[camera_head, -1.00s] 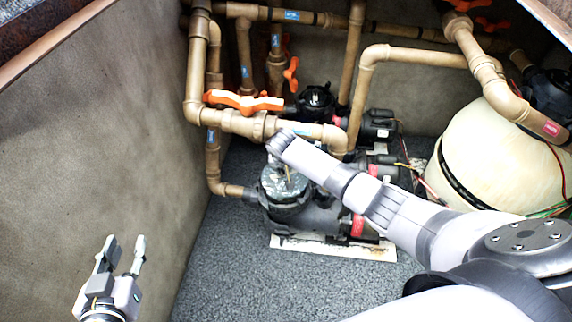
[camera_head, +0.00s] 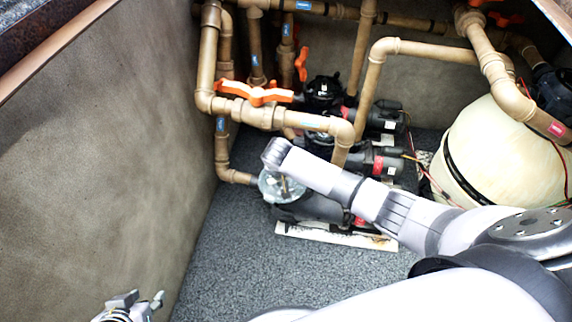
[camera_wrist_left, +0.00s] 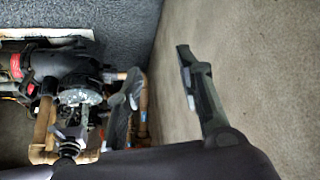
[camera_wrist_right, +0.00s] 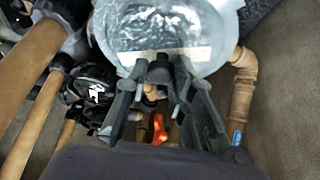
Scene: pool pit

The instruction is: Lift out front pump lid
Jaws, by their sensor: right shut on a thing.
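The front pump lid (camera_head: 270,186), a pale, see-through round disc, is at the top of the front pump (camera_head: 312,206) in the head view, partly behind my right arm. In the right wrist view the lid (camera_wrist_right: 165,22) fills the top middle, and my right gripper (camera_wrist_right: 163,72) is shut on its near edge part. The lid (camera_wrist_left: 80,97) also shows in the left wrist view, over the pump. I cannot tell how large any gap below it is. My left gripper (camera_head: 140,300) is open and empty by the left wall, partly cut off by the bottom edge.
Brown pipes with an orange valve handle (camera_head: 255,93) run just behind the pump. A second pump (camera_head: 325,92) stands behind. A large cream tank (camera_head: 490,150) is at the right. The grey floor (camera_head: 225,270) in front is clear, beside the left wall (camera_head: 90,150).

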